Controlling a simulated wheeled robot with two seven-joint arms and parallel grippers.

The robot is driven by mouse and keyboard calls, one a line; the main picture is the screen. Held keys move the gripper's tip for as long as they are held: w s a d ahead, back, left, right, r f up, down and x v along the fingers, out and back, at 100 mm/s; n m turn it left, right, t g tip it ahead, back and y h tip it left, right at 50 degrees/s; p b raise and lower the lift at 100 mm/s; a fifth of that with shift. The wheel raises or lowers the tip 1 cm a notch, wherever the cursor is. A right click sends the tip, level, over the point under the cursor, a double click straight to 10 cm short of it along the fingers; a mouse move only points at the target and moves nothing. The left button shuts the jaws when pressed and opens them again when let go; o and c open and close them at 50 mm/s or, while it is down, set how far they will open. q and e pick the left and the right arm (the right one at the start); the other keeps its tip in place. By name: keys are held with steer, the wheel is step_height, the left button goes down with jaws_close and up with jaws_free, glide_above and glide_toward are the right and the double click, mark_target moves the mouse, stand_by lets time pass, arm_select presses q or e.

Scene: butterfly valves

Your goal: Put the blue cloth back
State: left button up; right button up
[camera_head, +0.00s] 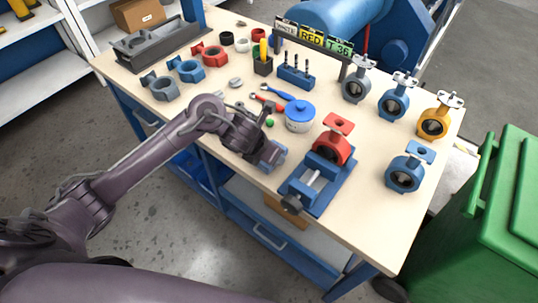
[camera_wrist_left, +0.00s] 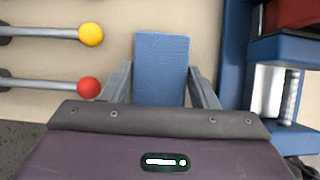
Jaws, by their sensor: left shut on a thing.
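The blue cloth (camera_wrist_left: 160,62) is a flat blue rectangle between the two fingers of my left gripper (camera_wrist_left: 161,85) in the left wrist view. My left gripper (camera_head: 270,154) is shut on it. In the head view the gripper is at the front edge of the workbench, left of the blue vise, with a bit of the cloth (camera_head: 280,157) showing beside it. Whether the cloth touches the tabletop is unclear. My right gripper is not in view.
The blue vise (camera_head: 329,188) stands close on the right, with a red valve (camera_head: 332,146) at its back. A blue-lidded pot (camera_head: 299,117) is behind. Yellow (camera_wrist_left: 91,34) and red (camera_wrist_left: 88,88) ball-ended rods lie left of the gripper. Bare tabletop (camera_head: 365,215) lies right of the vise.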

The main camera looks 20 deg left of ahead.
arm_select(q)
steer(key=shift+f, duration=0.3)
steer(key=o, duration=1)
steer(key=shift+c, duration=0.2)
steer(key=shift+r, duration=0.15)
steer(key=p+v, duration=0.3)
steer(key=v, duration=0.9)
steer(key=shift+p, duration=0.4)
